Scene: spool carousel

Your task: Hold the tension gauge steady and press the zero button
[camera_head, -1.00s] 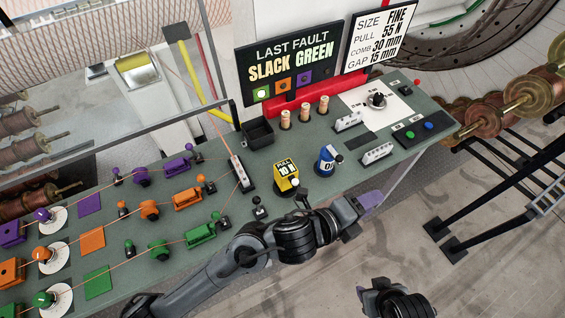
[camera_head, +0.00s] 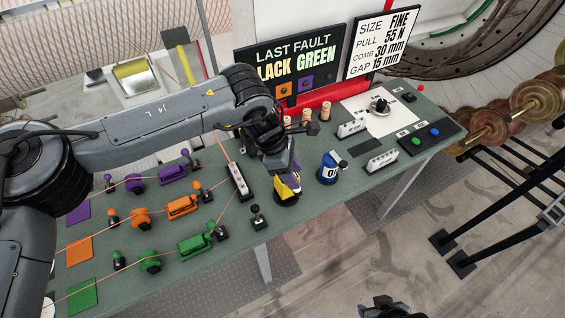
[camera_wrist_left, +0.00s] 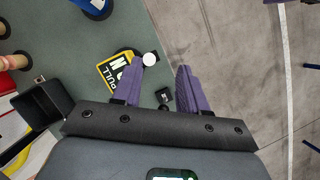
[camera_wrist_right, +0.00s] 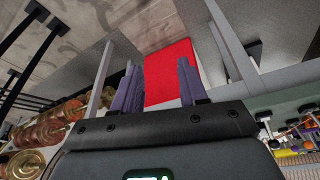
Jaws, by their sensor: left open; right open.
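The yellow tension gauge (camera_head: 283,193) with a "PULL" label stands on the green bench near its front edge, partly covered by my left gripper. In the left wrist view the gauge (camera_wrist_left: 108,73) lies partly behind one finger, with a round white button (camera_wrist_left: 150,59) beside that fingertip, between the two fingers. My left gripper (camera_head: 287,168) is open, with purple fingers, right at the gauge from above; it also shows in the left wrist view (camera_wrist_left: 160,70). I cannot tell whether it touches. My right gripper (camera_wrist_right: 160,65) is open and empty, away from the bench, with a bit showing at the head view's bottom edge.
A blue counter (camera_head: 330,167) stands just right of the gauge. A white comb-like block (camera_head: 239,182) and a small black lever (camera_head: 258,218) stand to its left. A black bin (camera_wrist_left: 42,103) is near in the left wrist view. Spools (camera_head: 480,130) hang at the right.

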